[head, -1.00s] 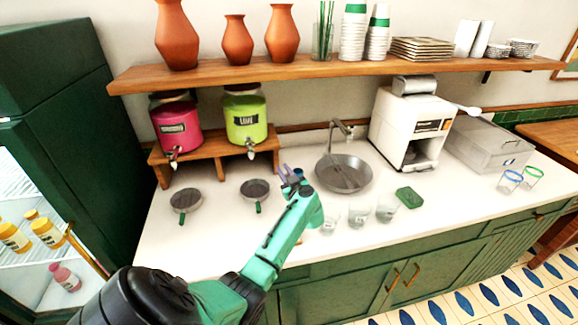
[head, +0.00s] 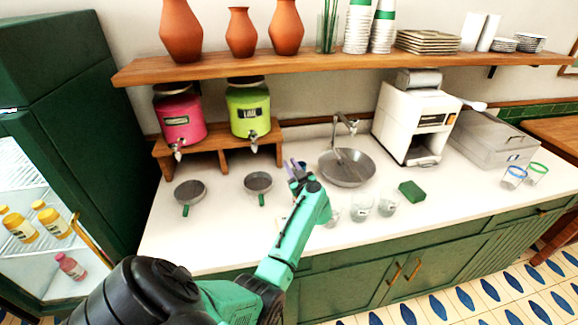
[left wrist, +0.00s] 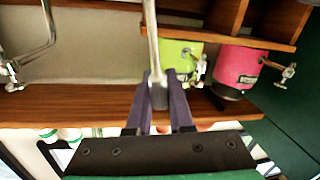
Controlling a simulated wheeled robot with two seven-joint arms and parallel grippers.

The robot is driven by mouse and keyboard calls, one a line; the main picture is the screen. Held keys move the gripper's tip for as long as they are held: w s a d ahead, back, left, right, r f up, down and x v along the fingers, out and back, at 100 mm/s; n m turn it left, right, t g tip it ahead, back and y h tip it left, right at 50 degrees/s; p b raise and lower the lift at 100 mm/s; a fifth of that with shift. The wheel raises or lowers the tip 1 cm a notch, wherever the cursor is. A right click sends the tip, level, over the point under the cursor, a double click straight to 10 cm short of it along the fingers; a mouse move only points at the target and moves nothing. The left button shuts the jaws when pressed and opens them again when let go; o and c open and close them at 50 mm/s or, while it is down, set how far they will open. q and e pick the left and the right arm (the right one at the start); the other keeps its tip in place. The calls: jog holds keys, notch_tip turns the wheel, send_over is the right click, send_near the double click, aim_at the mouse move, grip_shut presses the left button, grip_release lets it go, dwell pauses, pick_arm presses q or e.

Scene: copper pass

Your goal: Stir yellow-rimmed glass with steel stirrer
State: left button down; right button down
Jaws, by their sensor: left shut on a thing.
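My left gripper (head: 295,170) is above the counter, left of the steel sink bowl. In the left wrist view its purple fingers (left wrist: 158,98) are shut on a steel rod, the stirrer (left wrist: 153,45), which extends up the picture from between them. In the head view the stirrer cannot be made out. A small blue thing (head: 302,165) shows just behind the gripper, mostly hidden. Several clear glasses, such as this one (head: 361,204), stand right of my forearm; the leftmost glass (head: 332,213) is partly behind it. I cannot tell which rim is yellow. My right gripper is not in view.
Two small pans (head: 190,192) lie on the left counter. Pink (head: 182,122) and green (head: 248,115) dispensers stand on a wooden riser. The sink bowl (head: 347,168), green sponge (head: 411,191) and white machine (head: 415,120) are to the right. Blue-rimmed (head: 514,177) and green-rimmed (head: 537,173) glasses stand far right.

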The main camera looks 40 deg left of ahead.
pick_arm(q)
jog(key=shift+w+a, duration=0.1)
notch_tip(320, 180, up, 8)
jog(key=s, duration=0.1)
jog(key=shift+s+a+r, duration=0.2)
jog(key=shift+s+a, duration=0.15)
jog(key=shift+a, duration=0.05)
dwell(0.9)
jog(key=shift+r, duration=2.55)
